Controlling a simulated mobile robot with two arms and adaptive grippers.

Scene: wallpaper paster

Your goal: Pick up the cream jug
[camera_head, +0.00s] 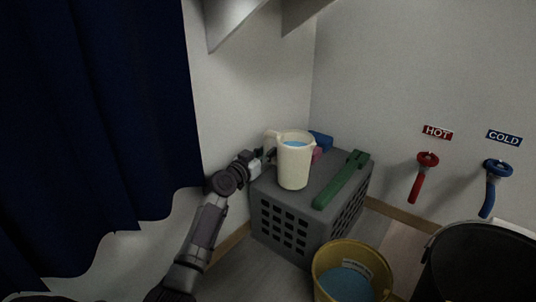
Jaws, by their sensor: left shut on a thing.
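The cream jug (294,166) stands upright on top of the grey crate (274,187), with light blue liquid showing at its mouth. Its handle is on the left side. My left gripper (264,156) reaches in from the left and is shut on the jug at the handle side. The fingertips are small and partly hidden, so their exact hold is hard to see. I cannot tell whether the jug's base touches the crate or is just above it. My right gripper is not in view.
A green tool (342,180), a blue object (320,140) and a pink object (317,154) lie on the crate. A yellow bucket (376,271) and a black bin (480,262) stand at right front. Red (427,161) and blue (496,170) taps are on the wall. A dark blue curtain (95,110) hangs left.

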